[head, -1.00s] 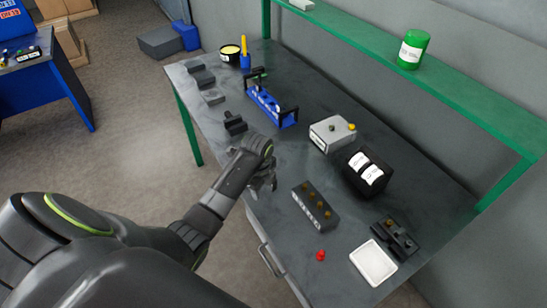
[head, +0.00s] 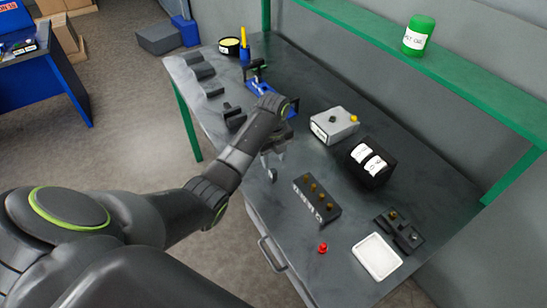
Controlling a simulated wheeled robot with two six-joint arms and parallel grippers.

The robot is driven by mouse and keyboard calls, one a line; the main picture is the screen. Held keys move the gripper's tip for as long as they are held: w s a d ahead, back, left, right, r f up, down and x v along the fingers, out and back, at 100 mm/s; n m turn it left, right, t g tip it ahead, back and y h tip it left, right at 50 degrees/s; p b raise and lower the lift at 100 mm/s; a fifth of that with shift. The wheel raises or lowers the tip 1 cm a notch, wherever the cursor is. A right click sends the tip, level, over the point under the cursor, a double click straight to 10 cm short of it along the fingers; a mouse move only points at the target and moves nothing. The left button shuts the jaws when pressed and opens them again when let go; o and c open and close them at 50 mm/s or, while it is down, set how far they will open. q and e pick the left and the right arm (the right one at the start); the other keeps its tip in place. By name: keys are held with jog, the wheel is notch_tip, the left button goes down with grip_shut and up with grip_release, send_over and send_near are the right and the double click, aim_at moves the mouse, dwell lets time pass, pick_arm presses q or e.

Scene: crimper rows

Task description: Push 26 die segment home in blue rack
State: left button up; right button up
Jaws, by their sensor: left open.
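The blue rack (head: 254,85) lies on the workbench towards the back left, with black uprights at its ends. My left arm hides much of its near side. A 26 mark or die segment cannot be made out in it. My left gripper (head: 270,172) is open and empty, pointing down over the bench on the near side of the rack. It is apart from the rack in the picture. My right gripper is not in view.
Grey blocks (head: 202,71) and a black part (head: 233,118) lie along the left bench edge. A grey box (head: 335,124), black labelled box (head: 372,163), dark studded block (head: 316,199), red knob (head: 322,248) and white tray (head: 377,256) are to the right.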

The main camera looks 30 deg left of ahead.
aim_at(274, 170)
pick_arm(q)
notch_tip(274, 170, down, 3)
jog(key=b, duration=0.3)
jog(key=shift+f, duration=0.5)
jog(key=shift+f+b, duration=0.7)
jog(key=shift+f, duration=1.05)
grip_shut()
jog(key=shift+r, duration=0.1)
